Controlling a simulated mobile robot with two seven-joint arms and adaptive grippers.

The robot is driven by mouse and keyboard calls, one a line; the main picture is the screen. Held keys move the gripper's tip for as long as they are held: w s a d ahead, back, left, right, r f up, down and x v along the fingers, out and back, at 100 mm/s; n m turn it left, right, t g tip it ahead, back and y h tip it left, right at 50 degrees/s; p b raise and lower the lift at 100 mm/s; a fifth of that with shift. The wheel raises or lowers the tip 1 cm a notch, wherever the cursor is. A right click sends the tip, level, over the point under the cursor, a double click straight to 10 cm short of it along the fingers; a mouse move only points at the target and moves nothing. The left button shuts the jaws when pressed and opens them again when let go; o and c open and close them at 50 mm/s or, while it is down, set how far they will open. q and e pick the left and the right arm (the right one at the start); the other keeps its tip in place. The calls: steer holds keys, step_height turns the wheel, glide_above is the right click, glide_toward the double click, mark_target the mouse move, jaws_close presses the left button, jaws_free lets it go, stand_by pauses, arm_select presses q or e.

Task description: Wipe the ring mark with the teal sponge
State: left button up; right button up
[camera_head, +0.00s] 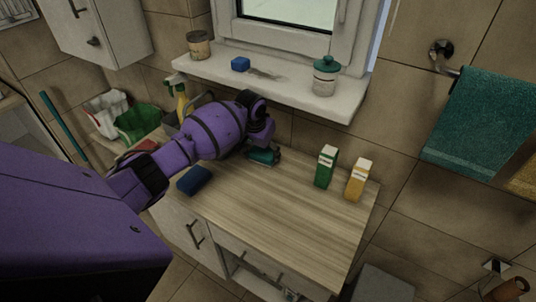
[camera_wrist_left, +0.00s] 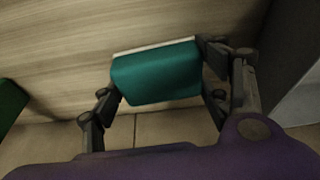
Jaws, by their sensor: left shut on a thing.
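The teal sponge (camera_head: 264,157) is at the back of the wooden counter, below my left gripper (camera_head: 268,146). In the left wrist view, the teal sponge (camera_wrist_left: 155,75) has a pale strip along its far edge. My left gripper (camera_wrist_left: 160,88) is shut on it, with one finger on each side. The sponge is at or just above the counter; I cannot tell whether it touches. I cannot make out a ring mark on the visible counter top. The counter under the sponge and behind my arm is hidden. My right gripper is not in view.
A dark blue sponge (camera_head: 194,180) lies at the counter's left edge. A green carton (camera_head: 326,167) and a yellow carton (camera_head: 358,180) stand at the right. The windowsill (camera_head: 290,92) above holds a jar (camera_head: 326,77) and a blue block (camera_head: 240,64). The counter's front is clear.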

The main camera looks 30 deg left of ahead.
arm_select(q)
steer(key=shift+w+a+r, duration=0.15)
steer(key=shift+a, duration=0.95)
steer(key=shift+w+a+r, duration=0.1)
steer(key=shift+w+a, duration=0.05)
steer(key=shift+a, duration=0.9)
